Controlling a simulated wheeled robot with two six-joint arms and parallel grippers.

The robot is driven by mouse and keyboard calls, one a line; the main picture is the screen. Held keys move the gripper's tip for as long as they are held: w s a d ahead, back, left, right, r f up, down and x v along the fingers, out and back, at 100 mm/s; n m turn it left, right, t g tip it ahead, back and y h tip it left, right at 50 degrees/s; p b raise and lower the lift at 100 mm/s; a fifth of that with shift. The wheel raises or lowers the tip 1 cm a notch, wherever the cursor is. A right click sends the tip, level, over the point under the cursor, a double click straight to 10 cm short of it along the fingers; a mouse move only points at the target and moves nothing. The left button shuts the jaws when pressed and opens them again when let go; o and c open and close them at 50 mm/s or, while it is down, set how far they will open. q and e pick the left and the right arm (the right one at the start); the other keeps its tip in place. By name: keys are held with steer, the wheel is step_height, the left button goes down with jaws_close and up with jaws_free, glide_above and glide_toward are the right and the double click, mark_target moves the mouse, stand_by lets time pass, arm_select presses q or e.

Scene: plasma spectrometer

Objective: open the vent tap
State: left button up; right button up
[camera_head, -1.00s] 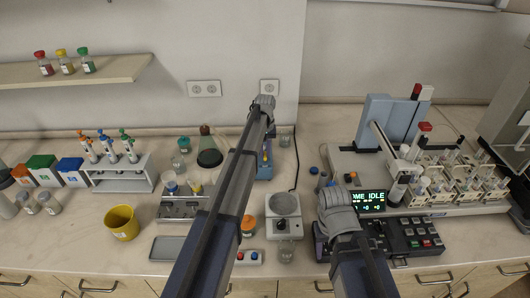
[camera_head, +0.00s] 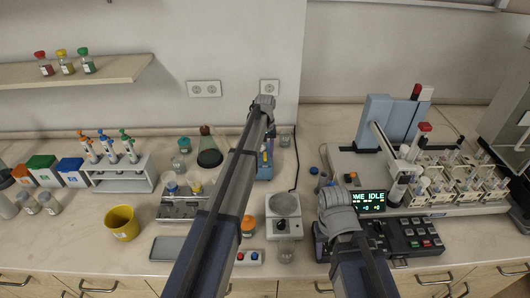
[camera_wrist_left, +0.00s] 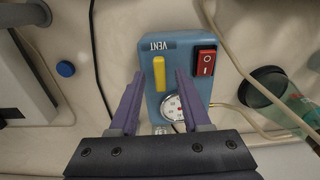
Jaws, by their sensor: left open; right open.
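The blue vent box (camera_wrist_left: 206,88) stands under my left gripper in the left wrist view, with the word VENT on its top face. Its yellow vent tap (camera_wrist_left: 159,72) is a straight bar lying along the picture's vertical. My left gripper (camera_wrist_left: 158,78) is open, with one purple finger to each side of the tap and a gap on both sides. In the head view the blue box (camera_head: 264,171) is partly hidden by my left arm.
The box also carries a red rocker switch (camera_wrist_left: 204,62) and a round gauge (camera_wrist_left: 173,107). A black cable runs beside it. A flask (camera_head: 208,157) stands to its left in the head view and a balance (camera_head: 284,226) in front.

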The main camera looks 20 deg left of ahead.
arm_select(q)
steer(key=shift+r+p, duration=3.75)
steer(key=shift+r, duration=0.1)
step_height(320, 180, up, 8)
steer(key=p, duration=0.8)
glide_above(265, 155)
steer(key=shift+f, duration=0.1)
